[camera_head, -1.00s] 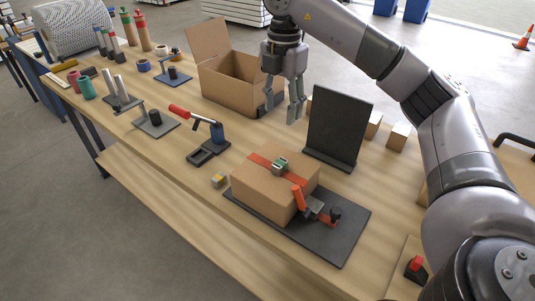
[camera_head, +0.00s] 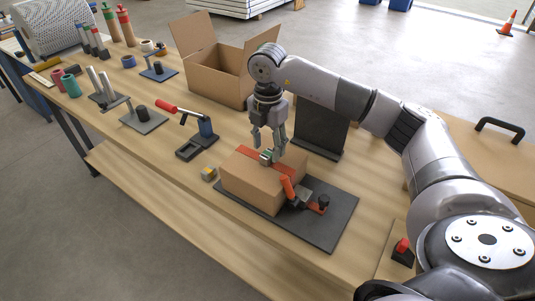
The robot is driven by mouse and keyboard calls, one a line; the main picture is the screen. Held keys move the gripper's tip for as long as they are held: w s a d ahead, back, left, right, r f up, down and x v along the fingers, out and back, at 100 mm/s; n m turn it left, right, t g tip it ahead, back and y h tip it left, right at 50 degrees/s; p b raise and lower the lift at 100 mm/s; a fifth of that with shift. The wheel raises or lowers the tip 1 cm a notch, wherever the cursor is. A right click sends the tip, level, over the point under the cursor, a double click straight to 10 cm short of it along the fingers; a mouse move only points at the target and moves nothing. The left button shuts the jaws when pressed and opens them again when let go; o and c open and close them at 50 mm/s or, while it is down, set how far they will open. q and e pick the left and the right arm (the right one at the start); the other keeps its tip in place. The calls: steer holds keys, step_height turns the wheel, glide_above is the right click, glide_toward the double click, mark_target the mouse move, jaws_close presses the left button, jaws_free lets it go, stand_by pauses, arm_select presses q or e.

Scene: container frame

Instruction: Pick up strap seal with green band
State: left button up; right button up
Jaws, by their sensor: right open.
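The strap seal with the green band (camera_head: 266,156) sits on the orange strap (camera_head: 250,151) on top of the closed cardboard box (camera_head: 243,173). It is small and partly hidden by my fingers. My right gripper (camera_head: 268,150) points down over the box top, its fingers open and close around or just above the seal. Whether they touch it cannot be told. My left gripper is not in view.
The box stands on a dark mat (camera_head: 318,229) with a red-handled strap tool (camera_head: 300,197). A dark upright panel (camera_head: 320,132) stands behind. A small yellow piece (camera_head: 209,174), a red-handled tool stand (camera_head: 200,135) and an open carton (camera_head: 212,80) are to the left.

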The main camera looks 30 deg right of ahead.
step_height(320, 180, down, 2)
steer(key=shift+f, duration=0.15)
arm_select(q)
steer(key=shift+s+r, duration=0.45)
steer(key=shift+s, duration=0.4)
arm_select(e)
steer(key=shift+f, duration=0.3)
steer(key=shift+c, duration=0.2)
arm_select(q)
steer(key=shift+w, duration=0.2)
arm_select(e)
jaws_close()
